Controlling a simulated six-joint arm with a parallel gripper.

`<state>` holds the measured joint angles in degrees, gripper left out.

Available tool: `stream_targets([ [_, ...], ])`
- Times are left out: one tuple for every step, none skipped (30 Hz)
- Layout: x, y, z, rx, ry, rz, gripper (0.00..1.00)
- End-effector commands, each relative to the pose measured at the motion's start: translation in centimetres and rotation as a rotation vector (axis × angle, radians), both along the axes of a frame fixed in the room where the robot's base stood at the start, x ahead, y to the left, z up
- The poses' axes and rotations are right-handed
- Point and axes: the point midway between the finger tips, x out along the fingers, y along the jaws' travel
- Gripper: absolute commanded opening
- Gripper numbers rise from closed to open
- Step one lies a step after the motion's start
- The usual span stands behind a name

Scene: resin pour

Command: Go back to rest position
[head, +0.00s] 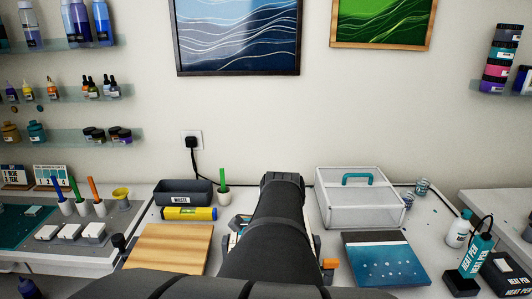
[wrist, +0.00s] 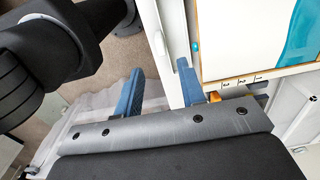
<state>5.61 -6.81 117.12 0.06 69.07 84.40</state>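My arm rises through the middle of the head view and hides my gripper there. In the wrist view my gripper (wrist: 160,82) shows two blue fingers well apart. No object is visible held between them; a white table edge and the floor show behind. A white panel with a teal patch (wrist: 262,32), edged in wood, lies right of the fingers, above a scale marked with numbers. An orange part (wrist: 215,97) shows by the right finger. In the head view most of this central work area is hidden behind my arm.
Left of my arm are a wooden board (head: 168,250), a yellow-and-blue tool (head: 188,214), a waste bin (head: 183,194) and a cup with a green pen (head: 223,190). Right of it are a lidded clear box (head: 362,210), a blue painted panel (head: 386,262) and a heat pen (head: 470,262).

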Motion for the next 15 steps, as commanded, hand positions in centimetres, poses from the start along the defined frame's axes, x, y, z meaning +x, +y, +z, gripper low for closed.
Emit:
stream_targets([
  [-0.1,0.0,-1.3,0.001,0.006,0.0,0.36],
  [-0.1,0.0,-2.0,0.001,0.009,0.0,0.36],
  [-0.1,0.0,-2.8,0.001,0.009,0.0,0.36],
  [-0.1,0.0,-3.5,0.001,0.008,0.0,0.36],
  [-0.1,0.0,-4.1,0.001,0.008,0.0,0.36],
  [0.0,0.0,-4.9,0.001,0.008,0.0,0.36],
  [-0.1,0.0,-5.5,0.001,0.008,0.0,0.36],
  [0.0,0.0,-6.1,0.001,0.008,0.0,0.36],
  [0.0,0.0,-6.8,0.001,0.007,0.0,0.36],
  [0.0,0.0,-7.4,0.001,0.008,0.0,0.36],
  [0.0,0.0,-8.0,0.001,0.008,0.0,0.36],
  [0.0,0.0,-8.6,0.001,0.007,0.0,0.36],
  [0.0,0.0,-9.1,0.001,0.007,0.0,0.36],
  [0.0,0.0,-9.6,0.001,0.007,0.0,0.36],
  [0.0,0.0,-10.3,0.001,0.007,0.0,0.36],
])
